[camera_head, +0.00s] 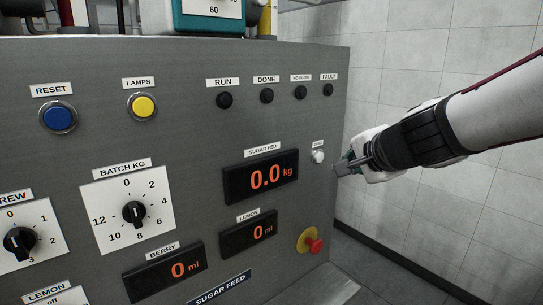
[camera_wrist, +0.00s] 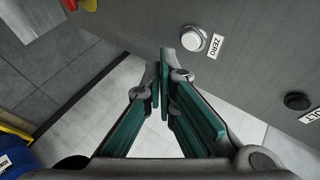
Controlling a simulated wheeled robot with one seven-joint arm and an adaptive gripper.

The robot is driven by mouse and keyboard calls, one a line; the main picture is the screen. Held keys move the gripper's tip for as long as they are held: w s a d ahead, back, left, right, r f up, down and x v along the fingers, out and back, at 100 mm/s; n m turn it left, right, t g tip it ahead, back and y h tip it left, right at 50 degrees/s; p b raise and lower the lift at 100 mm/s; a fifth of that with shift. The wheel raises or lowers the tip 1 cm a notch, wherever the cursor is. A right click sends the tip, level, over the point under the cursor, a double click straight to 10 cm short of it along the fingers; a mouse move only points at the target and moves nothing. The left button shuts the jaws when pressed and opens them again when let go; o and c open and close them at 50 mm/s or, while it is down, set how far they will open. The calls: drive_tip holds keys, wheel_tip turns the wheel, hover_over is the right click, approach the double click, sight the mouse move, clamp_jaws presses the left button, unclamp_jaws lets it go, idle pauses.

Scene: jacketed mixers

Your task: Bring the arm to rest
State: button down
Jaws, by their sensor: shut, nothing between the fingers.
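My gripper (camera_head: 343,166) is at the right edge of the grey control panel (camera_head: 200,130) in the head view, beside the white ZERO button (camera_head: 318,156). My arm reaches in from the right. In the wrist view my gripper (camera_wrist: 161,77) has its fingertips together with nothing between them. The white ZERO button (camera_wrist: 193,38) is just beyond and to the right of the tips there. I cannot tell whether the fingers touch the panel.
The panel carries a blue RESET button (camera_head: 58,117), a yellow LAMPS button (camera_head: 142,105), a BATCH KG dial (camera_head: 134,212), a SUGAR FED display (camera_head: 261,176) reading 0.0 kg and a red stop button (camera_head: 314,245). Right of the panel is open floor before a tiled wall (camera_head: 400,70).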

drive_tip(key=s+a+n+g+y, duration=0.1)
drive_tip(key=s+a+n+y, duration=0.1)
drive_tip(key=s+a+n, duration=0.45)
drive_tip(key=s+d+f+n+g+h, duration=0.2)
drive_tip(key=s+d+n, duration=0.1)
drive_tip(key=s, duration=0.6)
drive_tip(key=s+d+f+n+g+h, duration=0.1)
drive_tip(key=s+d+f+n+g, duration=0.1)
drive_tip(key=s, duration=0.8)
drive_tip(key=d+f+n, duration=0.1)
drive_tip(key=d+n, duration=0.1)
drive_tip(key=shift+s+d+g+h, duration=0.25)
drive_tip(key=shift+d+g+h, duration=0.1)
drive_tip(key=shift+g+h, duration=0.05)
drive_tip(key=shift+a, duration=0.1)
